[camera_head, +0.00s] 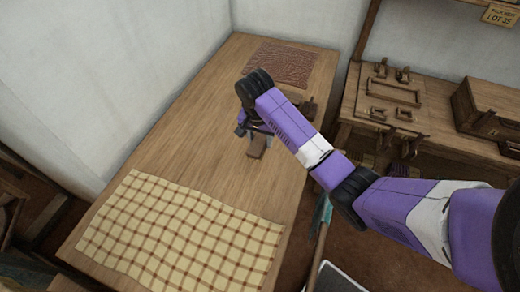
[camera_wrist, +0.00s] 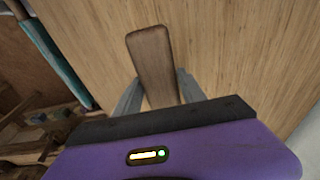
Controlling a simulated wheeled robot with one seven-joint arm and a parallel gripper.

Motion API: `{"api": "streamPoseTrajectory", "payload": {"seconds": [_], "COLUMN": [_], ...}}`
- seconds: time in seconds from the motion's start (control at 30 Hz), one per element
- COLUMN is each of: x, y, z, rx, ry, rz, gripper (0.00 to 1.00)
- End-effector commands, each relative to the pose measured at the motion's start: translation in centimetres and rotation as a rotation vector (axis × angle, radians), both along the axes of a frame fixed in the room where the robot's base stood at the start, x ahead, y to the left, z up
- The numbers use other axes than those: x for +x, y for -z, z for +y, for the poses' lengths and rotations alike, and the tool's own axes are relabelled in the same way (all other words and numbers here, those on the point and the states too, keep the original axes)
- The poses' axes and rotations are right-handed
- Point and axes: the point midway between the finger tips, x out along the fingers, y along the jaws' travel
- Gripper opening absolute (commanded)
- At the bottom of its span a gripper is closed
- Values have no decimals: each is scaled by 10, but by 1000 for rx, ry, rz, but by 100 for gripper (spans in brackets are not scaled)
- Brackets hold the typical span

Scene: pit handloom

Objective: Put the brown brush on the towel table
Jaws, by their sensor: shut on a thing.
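My gripper (camera_head: 256,133) is over the middle of the long wooden table (camera_head: 185,140), between the checked towel and the dark mat. In the wrist view my gripper (camera_wrist: 158,88) has its two grey fingers on either side of the flat handle of the brown brush (camera_wrist: 151,58), shut on it. The brush (camera_head: 257,147) hangs below the gripper in the head view. Its bristles are not visible. I cannot tell whether it touches the tabletop. The cream checked towel (camera_head: 180,235) lies flat on the near end of the table.
A reddish-brown mat (camera_head: 283,63) lies at the table's far end. Brown wooden items (camera_head: 308,108) sit near the right edge, partly behind my arm. A bench (camera_head: 437,115) with a wooden box (camera_head: 487,105) stands to the right. The tabletop left of my gripper is bare.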

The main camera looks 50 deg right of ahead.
Motion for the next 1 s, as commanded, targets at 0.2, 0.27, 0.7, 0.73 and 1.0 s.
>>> {"api": "streamPoseTrajectory", "payload": {"seconds": [0.2,0.27,0.7,0.73,1.0], "x": [0,0,1,1,1], "y": [18,26,55,55,58], "z": [0,0,0,0,0], "rx": [0,1,0,0,-1], "ry": [1,1,0,0,1], "rz": [0,1,-2,-2,-1], "gripper": [4,4,4,4,66]}}
